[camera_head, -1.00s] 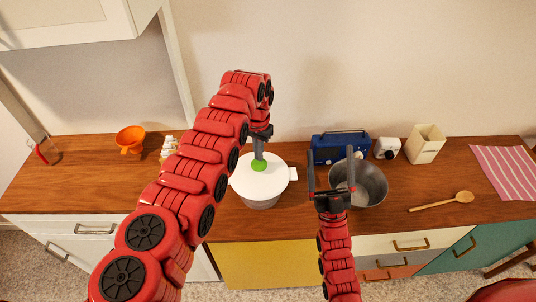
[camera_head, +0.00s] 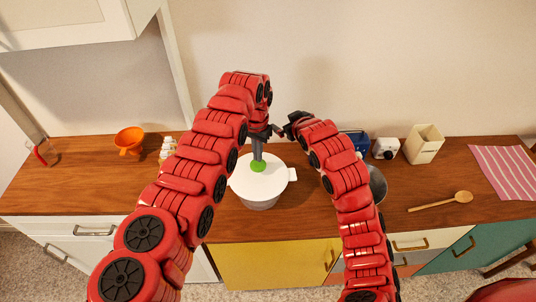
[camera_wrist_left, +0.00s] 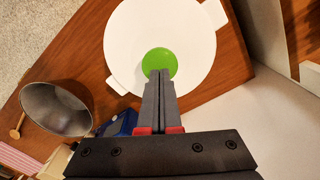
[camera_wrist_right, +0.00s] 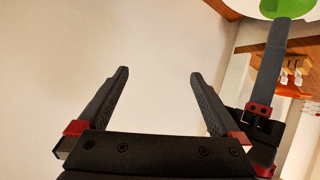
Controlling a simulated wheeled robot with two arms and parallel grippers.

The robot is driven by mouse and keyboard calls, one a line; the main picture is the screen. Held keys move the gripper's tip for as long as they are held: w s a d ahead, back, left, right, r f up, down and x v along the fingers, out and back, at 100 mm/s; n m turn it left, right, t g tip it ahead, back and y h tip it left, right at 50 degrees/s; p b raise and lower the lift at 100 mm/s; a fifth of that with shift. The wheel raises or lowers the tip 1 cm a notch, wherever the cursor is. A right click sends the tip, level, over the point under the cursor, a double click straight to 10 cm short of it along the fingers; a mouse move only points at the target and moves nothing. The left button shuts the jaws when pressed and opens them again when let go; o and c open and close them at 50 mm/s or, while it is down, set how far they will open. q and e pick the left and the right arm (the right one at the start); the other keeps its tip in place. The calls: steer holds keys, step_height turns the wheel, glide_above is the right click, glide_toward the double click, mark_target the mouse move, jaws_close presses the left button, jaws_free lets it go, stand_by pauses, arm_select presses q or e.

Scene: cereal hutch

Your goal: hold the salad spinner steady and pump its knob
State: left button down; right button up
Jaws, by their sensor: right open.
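The white salad spinner (camera_head: 262,190) stands on the wooden counter with its round lid up and a green knob (camera_head: 258,166) in the middle. My left gripper (camera_head: 258,158) points down at the knob. In the left wrist view its fingers (camera_wrist_left: 159,72) are together, with the tips over the knob's edge and not around it; whether they touch it I cannot tell. My right gripper (camera_head: 280,130) is beside and slightly above the left one, behind the spinner. In the right wrist view it is open and empty (camera_wrist_right: 158,72), facing the pale wall, with the knob (camera_wrist_right: 278,8) at the top right.
A metal bowl (camera_head: 377,184) and a blue appliance (camera_head: 359,142) are partly hidden by my right arm. An orange funnel (camera_head: 130,139) stands at left. The wall is close behind.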

steer(key=s+g+h, duration=0.1)
steer(key=s+g, duration=0.2)
steer(key=n+g, duration=0.3)
steer(key=n, duration=0.1)
glide_toward(259, 164)
steer(key=x, duration=0.8)
steer(key=shift+w+f, duration=0.1)
steer(key=shift+f, duration=0.1)
steer(key=shift+c, duration=0.3)
jaws_close()
